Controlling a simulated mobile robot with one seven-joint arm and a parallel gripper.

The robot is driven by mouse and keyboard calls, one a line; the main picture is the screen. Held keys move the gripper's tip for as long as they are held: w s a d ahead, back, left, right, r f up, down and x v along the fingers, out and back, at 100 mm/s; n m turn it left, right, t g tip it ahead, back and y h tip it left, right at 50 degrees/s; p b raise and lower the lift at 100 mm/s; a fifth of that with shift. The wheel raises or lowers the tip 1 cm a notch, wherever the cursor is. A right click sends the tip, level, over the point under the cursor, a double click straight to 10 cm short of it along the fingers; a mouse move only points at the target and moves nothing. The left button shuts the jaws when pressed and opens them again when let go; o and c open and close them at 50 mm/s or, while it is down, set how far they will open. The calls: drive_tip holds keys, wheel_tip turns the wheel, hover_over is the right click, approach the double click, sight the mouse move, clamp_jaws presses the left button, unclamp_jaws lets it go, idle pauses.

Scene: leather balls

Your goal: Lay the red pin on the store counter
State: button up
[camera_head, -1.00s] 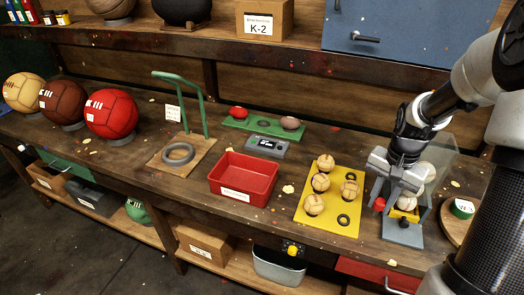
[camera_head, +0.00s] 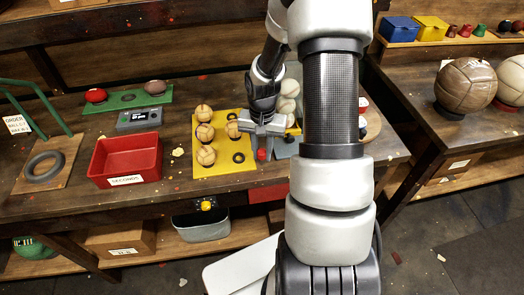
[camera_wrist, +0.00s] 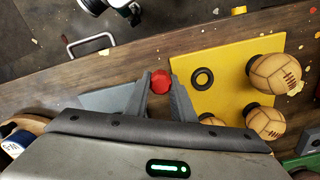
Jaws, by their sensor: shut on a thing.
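The red pin (camera_wrist: 160,80) is between the fingertips of my gripper (camera_wrist: 160,92) in the wrist view, its round red end showing. In the head view, the red pin (camera_head: 262,155) shows below my gripper (camera_head: 262,147), beside the right edge of the yellow board. My gripper is shut on it above the near part of the workbench; any gap beneath is hard to judge. A second wooden counter (camera_head: 425,125) stands to the right with large leather balls on it; I cannot tell whether it is the store counter.
The yellow board (camera_head: 225,172) holds several small tan balls and black rings. A red tray (camera_head: 158,165) marked "SECONDS" lies left of it. My arm hides the bench's right part. A gap separates the two counters. Blue (camera_head: 399,30) and yellow (camera_head: 431,29) boxes stand behind the right counter.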

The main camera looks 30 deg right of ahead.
sight(262, 150)
drive_tip(key=o, duration=1)
drive_tip(key=shift+c, duration=0.2)
wheel_tip(262, 150, up, 12)
drive_tip(key=shift+r, duration=0.1)
